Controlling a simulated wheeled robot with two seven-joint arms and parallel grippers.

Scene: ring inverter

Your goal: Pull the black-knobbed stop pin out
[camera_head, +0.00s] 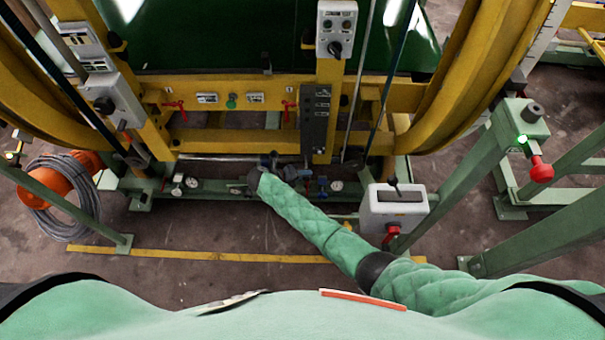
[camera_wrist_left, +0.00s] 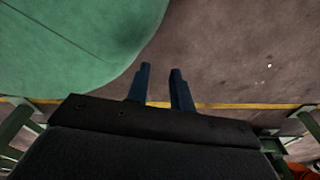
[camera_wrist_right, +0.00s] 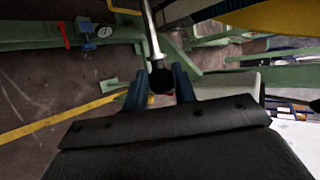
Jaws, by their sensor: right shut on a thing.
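The stop pin's black knob (camera_wrist_right: 161,80) sits between the fingers of my right gripper (camera_wrist_right: 160,74) in the right wrist view. A bright steel rod (camera_wrist_right: 152,35) runs away from the knob. In the head view my right gripper (camera_head: 266,162) is shut at the right end of a horizontal steel rod (camera_head: 215,157), below the yellow frame; it hides the knob there. I cannot tell how deep the pin sits. My left gripper (camera_wrist_left: 158,82) is open and empty in the left wrist view, above bare floor beside my green-covered body; it is out of the head view.
A white box (camera_head: 393,208) with a lever stands right of my forearm. A green post with a red knob (camera_head: 541,170) is farther right. A grey cable coil (camera_head: 60,205) hangs at left.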

